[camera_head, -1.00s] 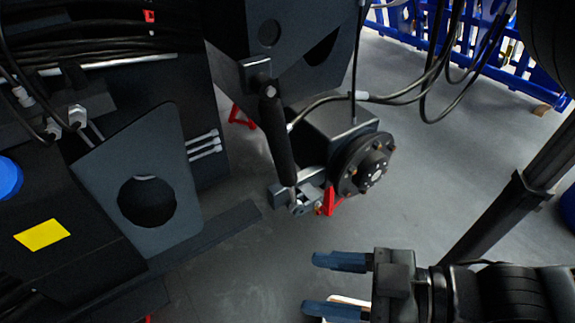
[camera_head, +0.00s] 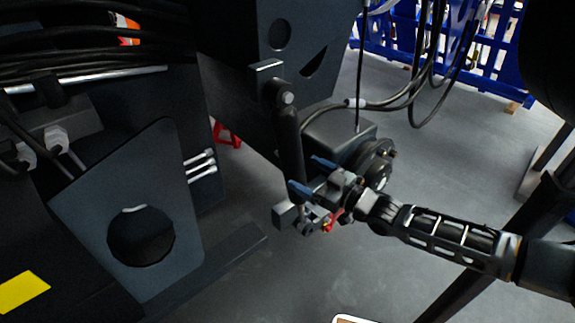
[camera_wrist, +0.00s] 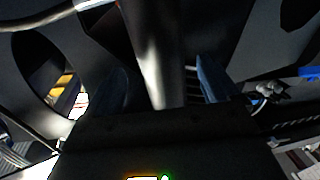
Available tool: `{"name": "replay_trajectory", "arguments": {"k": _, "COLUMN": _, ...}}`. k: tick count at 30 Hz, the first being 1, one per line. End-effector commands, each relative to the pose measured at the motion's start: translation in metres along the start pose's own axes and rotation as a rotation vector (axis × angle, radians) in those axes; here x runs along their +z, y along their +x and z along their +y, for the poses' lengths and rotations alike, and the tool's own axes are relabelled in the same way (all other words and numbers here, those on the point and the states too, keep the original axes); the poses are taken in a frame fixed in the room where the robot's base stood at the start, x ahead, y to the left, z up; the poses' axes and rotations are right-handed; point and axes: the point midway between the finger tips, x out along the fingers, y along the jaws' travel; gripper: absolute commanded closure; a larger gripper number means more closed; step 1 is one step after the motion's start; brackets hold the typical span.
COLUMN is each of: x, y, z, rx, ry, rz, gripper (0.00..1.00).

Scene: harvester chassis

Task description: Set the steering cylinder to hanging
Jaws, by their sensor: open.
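The steering cylinder (camera_head: 287,125) is a dark rod hanging nearly upright from a bracket on the chassis, its lower end near a grey block and a small metal joint (camera_head: 318,222). My gripper (camera_head: 312,175) is open at the cylinder's lower part, with its blue fingers pointing left toward it. In the wrist view the cylinder (camera_wrist: 155,50) runs down the middle between the two open fingers (camera_wrist: 165,85). The fingers stand apart from it on both sides. The contact at its lower end is partly hidden by my gripper.
The wheel hub (camera_head: 375,165) and its axle housing (camera_head: 338,130) are close behind my gripper. A plate with a round hole (camera_head: 110,200) stands at left. Black hoses (camera_head: 410,98) hang at upper right. Floor (camera_head: 300,275) below is clear.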

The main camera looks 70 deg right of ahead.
Motion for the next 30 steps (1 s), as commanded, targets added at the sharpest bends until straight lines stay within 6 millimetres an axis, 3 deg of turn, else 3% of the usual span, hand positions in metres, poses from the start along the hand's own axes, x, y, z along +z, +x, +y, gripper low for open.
{"name": "replay_trajectory", "arguments": {"k": 13, "x": -0.002, "y": 0.062, "z": -0.002, "rx": -0.004, "ry": 0.000, "rz": 0.001, "gripper": 0.11}}
{"name": "replay_trajectory", "arguments": {"k": 25, "x": -0.001, "y": 0.068, "z": -0.002, "rx": -0.002, "ry": -0.001, "rz": -0.001, "gripper": 0.11}}
{"name": "replay_trajectory", "arguments": {"k": 30, "x": -0.001, "y": 0.068, "z": -0.002, "rx": -0.003, "ry": -0.001, "rz": -0.001, "gripper": 0.28}}
